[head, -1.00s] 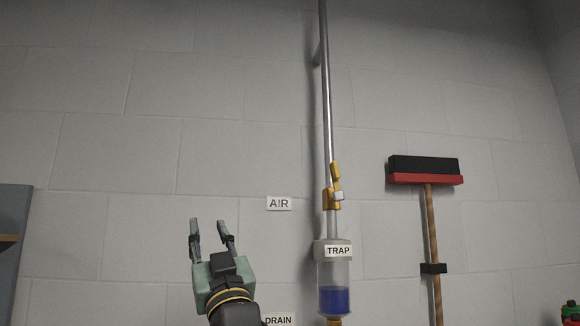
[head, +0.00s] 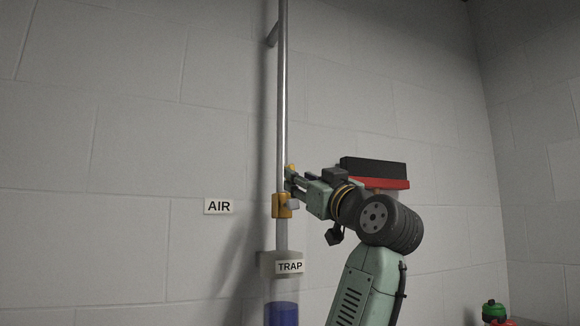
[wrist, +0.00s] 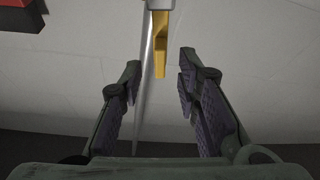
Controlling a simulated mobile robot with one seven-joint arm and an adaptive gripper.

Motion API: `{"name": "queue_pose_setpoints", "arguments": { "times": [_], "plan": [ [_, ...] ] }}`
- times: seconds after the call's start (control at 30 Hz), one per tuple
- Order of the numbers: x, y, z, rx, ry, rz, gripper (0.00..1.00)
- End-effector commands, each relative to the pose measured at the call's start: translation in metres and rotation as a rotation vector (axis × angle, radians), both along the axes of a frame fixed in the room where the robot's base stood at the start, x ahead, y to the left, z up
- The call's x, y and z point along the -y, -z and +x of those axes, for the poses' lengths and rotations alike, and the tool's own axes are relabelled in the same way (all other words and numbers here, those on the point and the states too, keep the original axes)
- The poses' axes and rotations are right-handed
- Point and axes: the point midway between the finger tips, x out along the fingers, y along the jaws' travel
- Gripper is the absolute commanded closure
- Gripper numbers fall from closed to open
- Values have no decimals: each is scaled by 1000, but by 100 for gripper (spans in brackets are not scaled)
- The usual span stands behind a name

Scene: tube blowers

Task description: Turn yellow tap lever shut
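The yellow tap (head: 281,206) sits on the vertical metal pipe, above the clear trap (head: 281,291) with blue liquid. Its yellow lever (wrist: 160,52) points up along the pipe; only its top edge (head: 292,167) shows in the head view, the rest hidden by my gripper. My gripper (head: 289,181) reaches in from the right at lever height. In the wrist view my gripper (wrist: 160,76) is open, its fingers apart, with the lever's end in line with the gap near the fingertips. I cannot tell whether a finger touches it.
The metal pipe (head: 282,100) runs up the block wall. A broom with a black and red head (head: 375,167) hangs behind my arm. AIR (head: 219,206) and TRAP (head: 290,267) labels are nearby. A green and red object (head: 494,312) stands low at right.

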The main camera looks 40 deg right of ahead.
Motion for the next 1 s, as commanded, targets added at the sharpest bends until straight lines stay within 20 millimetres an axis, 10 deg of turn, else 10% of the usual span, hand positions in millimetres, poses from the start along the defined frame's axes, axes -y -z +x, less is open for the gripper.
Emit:
{"name": "queue_pose_setpoints", "arguments": {
  "times": [0.67,1.0],
  "plan": [
    [7,-18,44,1,0,0,70],
    [7,-18,44,1,0,0,93]
  ]
}}
